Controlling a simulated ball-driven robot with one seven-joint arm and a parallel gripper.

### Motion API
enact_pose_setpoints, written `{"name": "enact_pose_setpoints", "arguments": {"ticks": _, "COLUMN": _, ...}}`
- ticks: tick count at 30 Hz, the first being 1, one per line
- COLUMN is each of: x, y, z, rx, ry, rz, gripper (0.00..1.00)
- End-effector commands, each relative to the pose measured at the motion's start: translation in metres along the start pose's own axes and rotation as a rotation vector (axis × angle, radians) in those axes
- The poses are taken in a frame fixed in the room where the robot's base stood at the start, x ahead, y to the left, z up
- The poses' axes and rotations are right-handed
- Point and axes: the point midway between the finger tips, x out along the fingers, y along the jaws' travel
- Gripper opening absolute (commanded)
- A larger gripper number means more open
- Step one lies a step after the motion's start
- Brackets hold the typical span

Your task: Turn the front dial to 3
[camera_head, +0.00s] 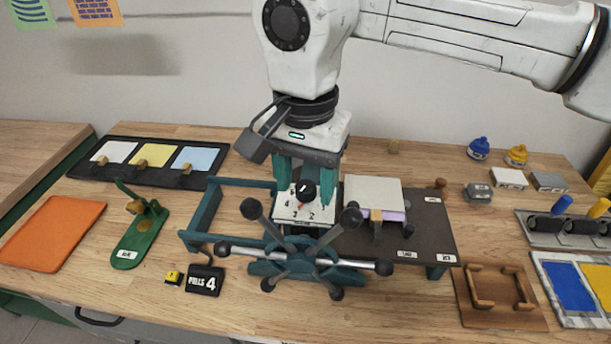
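A black dial knob (306,191) with a white pointer mark sits on a white plate (291,212) behind the spoked wheel. The figures 3 and 2 show on the plate below the knob; other marks are too small or hidden. The pointer's exact setting is hard to tell. My gripper (305,185) points down over the plate. Its two teal fingers stand apart, one to the left and one to the right of the knob, with gaps visible. Whether the fingertips are level with the knob or behind it is unclear.
A wheel with several ball-ended spokes (313,262) stands directly in front of the plate. A teal frame (203,215) is at left, and a dark platform (430,225) with a pale block (372,190) at right. A "PULLS 4" sign (205,280) stands front left.

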Motion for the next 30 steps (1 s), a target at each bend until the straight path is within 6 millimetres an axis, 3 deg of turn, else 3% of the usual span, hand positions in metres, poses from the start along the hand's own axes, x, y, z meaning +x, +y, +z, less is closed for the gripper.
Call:
{"name": "enact_pose_setpoints", "arguments": {"ticks": 7, "x": -0.001, "y": 0.0, "z": 0.0, "rx": 0.0, "ry": 0.0, "rz": 0.001, "gripper": 0.57}}
{"name": "enact_pose_setpoints", "arguments": {"ticks": 11, "x": -0.011, "y": 0.0, "z": 0.0, "rx": 0.001, "ry": 0.001, "rz": 0.001, "gripper": 0.57}}
{"name": "enact_pose_setpoints", "arguments": {"ticks": 24, "x": -0.089, "y": 0.0, "z": -0.001, "rx": 0.002, "ry": 0.002, "rz": 0.0, "gripper": 0.57}}
{"name": "enact_pose_setpoints", "arguments": {"ticks": 30, "x": -0.105, "y": 0.0, "z": 0.0, "rx": 0.0, "ry": -0.001, "rz": 0.001, "gripper": 0.57}}
